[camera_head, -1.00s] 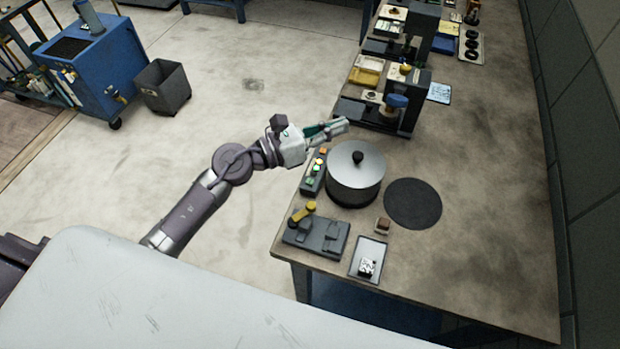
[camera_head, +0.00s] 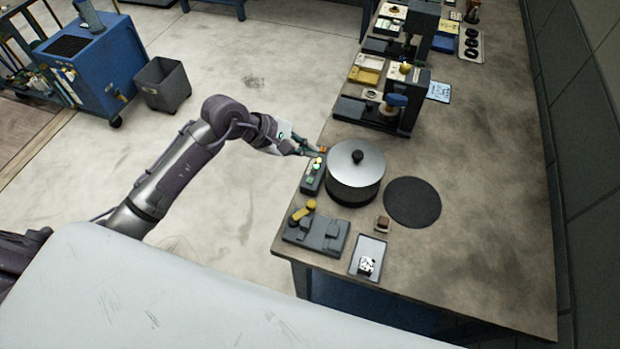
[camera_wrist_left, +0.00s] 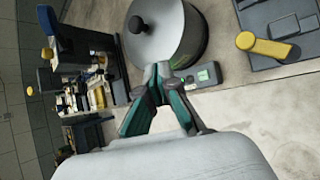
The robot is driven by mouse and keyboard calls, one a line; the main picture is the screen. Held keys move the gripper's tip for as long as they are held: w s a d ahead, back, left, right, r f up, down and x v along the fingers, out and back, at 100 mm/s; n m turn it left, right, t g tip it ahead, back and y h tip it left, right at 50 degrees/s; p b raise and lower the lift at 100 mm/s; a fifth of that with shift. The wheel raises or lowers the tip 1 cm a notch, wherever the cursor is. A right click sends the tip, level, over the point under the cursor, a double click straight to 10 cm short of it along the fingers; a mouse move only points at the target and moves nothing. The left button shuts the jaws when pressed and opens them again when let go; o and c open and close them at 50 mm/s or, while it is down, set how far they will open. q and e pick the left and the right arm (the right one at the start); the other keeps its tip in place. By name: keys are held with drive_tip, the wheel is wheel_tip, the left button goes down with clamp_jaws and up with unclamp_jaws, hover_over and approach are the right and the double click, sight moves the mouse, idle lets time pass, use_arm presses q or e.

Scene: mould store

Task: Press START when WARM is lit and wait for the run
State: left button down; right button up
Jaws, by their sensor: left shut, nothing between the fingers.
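A narrow dark control box (camera_head: 311,180) stands by the table's left edge, beside a round metal pot with a black-knobbed lid (camera_head: 356,165). Small pale and green lights show on its top, and an orange spot at its far end; I cannot read any labels. My left gripper (camera_head: 316,153) is shut and empty at the box's far end, covering part of it; contact cannot be told. In the left wrist view the shut fingers (camera_wrist_left: 158,70) point at the box (camera_wrist_left: 208,74), whose green panel shows, with the pot (camera_wrist_left: 165,35) close by. My right gripper is not in view.
A dark round mat (camera_head: 412,202) lies right of the pot. In front are a grey fixture with a yellow handle (camera_head: 316,236) and a tray (camera_head: 368,258) with a small patterned block. A dark press-like stand (camera_head: 385,115) is behind. The table's right side is clear.

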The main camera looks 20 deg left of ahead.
sight(308, 181)
use_arm(q)
wheel_tip(308, 181, down, 8)
drive_tip(key=b, duration=0.4)
drive_tip(key=shift+r, duration=0.1)
drive_tip(key=shift+f+b, duration=0.45)
drive_tip(key=shift+b, duration=0.15)
idle(0.8)
drive_tip(key=shift+f+b, duration=0.4)
drive_tip(key=shift+b, duration=0.25)
drive_tip(key=shift+f+b, duration=0.45)
drive_tip(key=shift+b, duration=0.15)
idle(0.5)
idle(0.3)
drive_tip(key=shift+r+p, duration=0.4)
drive_tip(key=shift+r, duration=0.45)
